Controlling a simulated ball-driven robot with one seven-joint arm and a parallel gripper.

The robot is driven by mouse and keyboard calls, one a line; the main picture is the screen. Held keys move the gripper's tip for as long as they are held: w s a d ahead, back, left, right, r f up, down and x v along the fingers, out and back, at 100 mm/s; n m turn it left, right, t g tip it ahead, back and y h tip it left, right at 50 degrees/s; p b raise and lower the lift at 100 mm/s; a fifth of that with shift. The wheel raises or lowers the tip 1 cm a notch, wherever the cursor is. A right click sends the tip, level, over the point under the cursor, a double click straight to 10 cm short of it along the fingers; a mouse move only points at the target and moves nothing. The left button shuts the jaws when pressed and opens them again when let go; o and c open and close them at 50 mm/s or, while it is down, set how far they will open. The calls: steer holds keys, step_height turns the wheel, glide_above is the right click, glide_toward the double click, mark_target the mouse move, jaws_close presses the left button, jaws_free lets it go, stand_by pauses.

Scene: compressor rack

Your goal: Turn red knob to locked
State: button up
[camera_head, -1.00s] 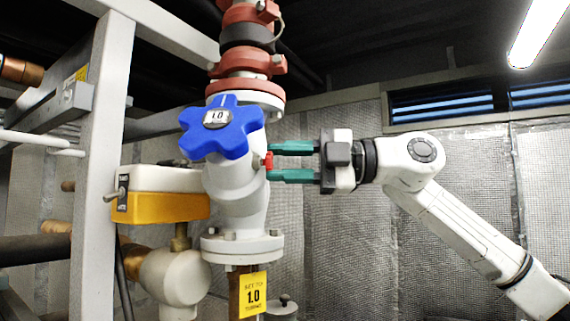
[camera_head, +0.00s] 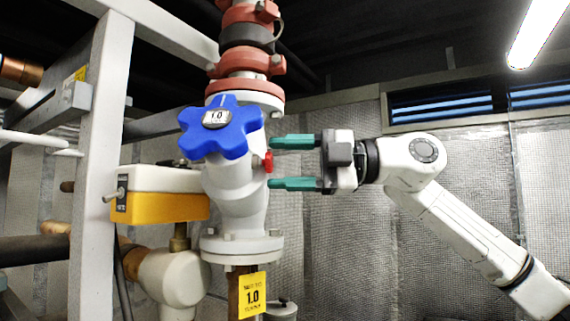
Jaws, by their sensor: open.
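The small red knob (camera_head: 268,162) sticks out from the right side of the white valve body (camera_head: 236,190), just below the blue star-shaped handwheel (camera_head: 221,126). My gripper (camera_head: 293,163) is to the right of the knob, with its two green fingers spread, one above and one below the knob's height. The fingertips appear just right of the knob, with nothing between them. I cannot tell from this view whether the knob is at its locked mark.
A yellow and white box (camera_head: 162,194) is left of the valve. A grey frame post (camera_head: 104,150) stands at the left. Red pipe fittings (camera_head: 246,62) rise above. The space right of the valve, around my arm, is clear.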

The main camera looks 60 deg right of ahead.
steer(key=b+v, duration=0.2)
steer(key=v, duration=0.8)
steer(key=shift+s+d, duration=0.15)
steer(key=shift+d, duration=0.05)
